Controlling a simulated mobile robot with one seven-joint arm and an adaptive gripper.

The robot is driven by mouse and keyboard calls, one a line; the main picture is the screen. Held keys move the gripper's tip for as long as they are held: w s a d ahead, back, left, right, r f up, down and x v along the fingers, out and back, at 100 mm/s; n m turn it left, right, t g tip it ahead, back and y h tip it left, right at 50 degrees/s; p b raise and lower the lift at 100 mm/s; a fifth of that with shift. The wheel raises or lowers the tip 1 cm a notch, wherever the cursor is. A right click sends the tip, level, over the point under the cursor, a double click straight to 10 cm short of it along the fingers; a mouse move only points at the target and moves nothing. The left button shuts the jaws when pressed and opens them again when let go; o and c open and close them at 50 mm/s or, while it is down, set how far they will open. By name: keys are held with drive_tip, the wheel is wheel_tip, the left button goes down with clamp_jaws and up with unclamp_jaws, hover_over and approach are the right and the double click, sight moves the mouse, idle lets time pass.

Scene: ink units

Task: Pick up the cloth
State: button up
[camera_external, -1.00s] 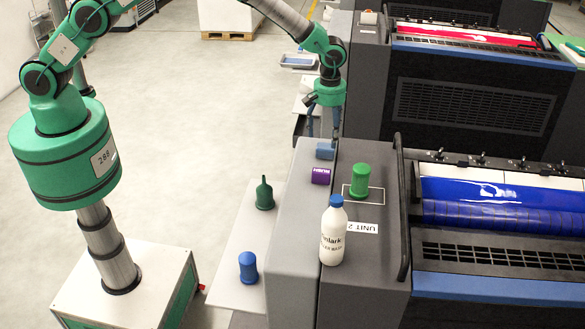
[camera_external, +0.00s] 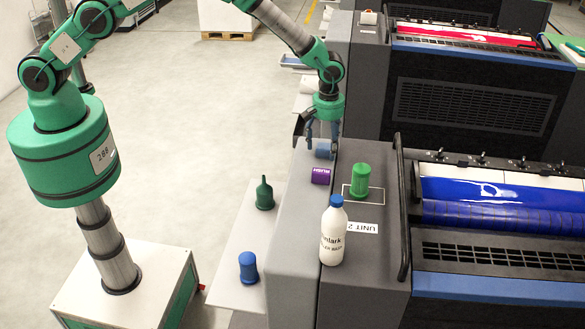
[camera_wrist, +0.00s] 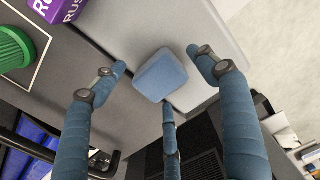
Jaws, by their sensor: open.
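The cloth (camera_external: 324,151) looks like a small light-blue folded pad with rounded corners. It lies on the grey top of the press unit, near its far end, by the seam between the light and dark panels. In the wrist view the cloth (camera_wrist: 160,76) sits between the spread fingertips. My gripper (camera_external: 322,143) is open and empty, pointing down over the cloth, with its blue fingers around it. In the wrist view my gripper (camera_wrist: 158,62) shows three fingers, two at the sides and one below; I cannot tell whether any touches the cloth.
A purple box (camera_external: 320,176) stands close to the cloth. Nearby are a green cylinder (camera_external: 359,181) in a marked outline, a white bottle (camera_external: 333,232) with a blue cap, and a dark rail (camera_external: 403,210). A green oiler (camera_external: 264,196) and blue container (camera_external: 248,268) stand on the lower shelf.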

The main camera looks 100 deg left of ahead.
drive_tip(key=shift+f, duration=0.35)
idle(0.3)
drive_tip(key=c, duration=1.1)
